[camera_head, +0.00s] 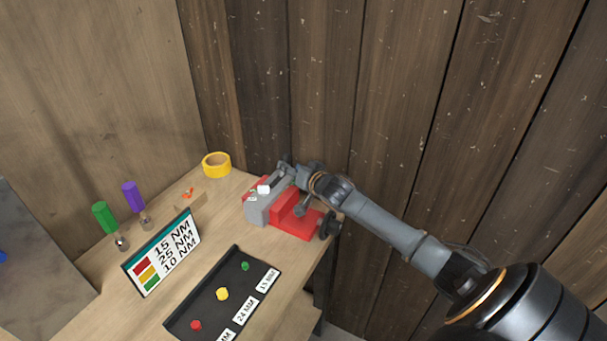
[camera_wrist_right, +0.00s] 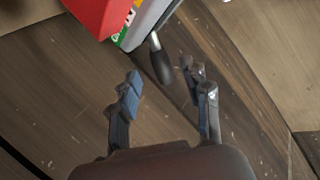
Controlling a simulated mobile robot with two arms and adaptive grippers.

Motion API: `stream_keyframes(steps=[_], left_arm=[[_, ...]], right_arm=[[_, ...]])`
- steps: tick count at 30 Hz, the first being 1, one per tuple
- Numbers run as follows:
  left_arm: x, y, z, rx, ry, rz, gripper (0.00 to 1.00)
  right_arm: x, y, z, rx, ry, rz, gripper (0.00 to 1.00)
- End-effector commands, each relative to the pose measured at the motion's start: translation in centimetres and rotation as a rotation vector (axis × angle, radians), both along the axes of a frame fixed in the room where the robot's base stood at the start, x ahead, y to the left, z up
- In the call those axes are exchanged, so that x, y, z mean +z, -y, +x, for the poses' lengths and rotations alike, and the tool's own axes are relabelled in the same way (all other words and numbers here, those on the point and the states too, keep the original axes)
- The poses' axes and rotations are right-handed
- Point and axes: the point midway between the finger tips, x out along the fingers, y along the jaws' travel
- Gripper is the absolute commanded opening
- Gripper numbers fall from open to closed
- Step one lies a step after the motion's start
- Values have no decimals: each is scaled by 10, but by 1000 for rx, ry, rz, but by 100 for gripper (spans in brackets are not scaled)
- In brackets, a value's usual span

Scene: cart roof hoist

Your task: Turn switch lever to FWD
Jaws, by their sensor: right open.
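The red and grey device (camera_head: 294,217) sits at the back right of the wooden bench, and its red body (camera_wrist_right: 98,14) shows at the top of the right wrist view. A lever with a dark grip (camera_wrist_right: 161,65) sticks out from its labelled face. Part of a green and white label (camera_wrist_right: 124,27) shows there, but its words are not readable. My right gripper (camera_head: 288,172) is at the device's upper back side. In the wrist view its open fingers (camera_wrist_right: 162,74) stand on either side of the lever's grip end, with gaps visible. My left gripper is out of view.
A yellow tape roll (camera_head: 217,165), green (camera_head: 105,216) and purple (camera_head: 133,196) handled tools, a torque sign (camera_head: 163,252) and a black tray (camera_head: 223,293) with coloured pieces are on the bench (camera_head: 205,226). A plank wall (camera_head: 400,120) rises close behind my right arm.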

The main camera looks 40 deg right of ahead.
Motion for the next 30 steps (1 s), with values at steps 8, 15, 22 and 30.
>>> stream_keyframes(steps=[8, 15, 22, 30], left_arm=[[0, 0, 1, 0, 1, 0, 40], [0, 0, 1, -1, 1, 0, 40], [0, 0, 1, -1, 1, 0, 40], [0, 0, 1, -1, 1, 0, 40]], right_arm=[[14, -6, -49, 1, -2, 0, 48], [20, -8, -66, 0, 0, 1, 48], [20, -8, -67, -1, 0, 1, 48], [20, -8, -67, -1, 0, 1, 48]])
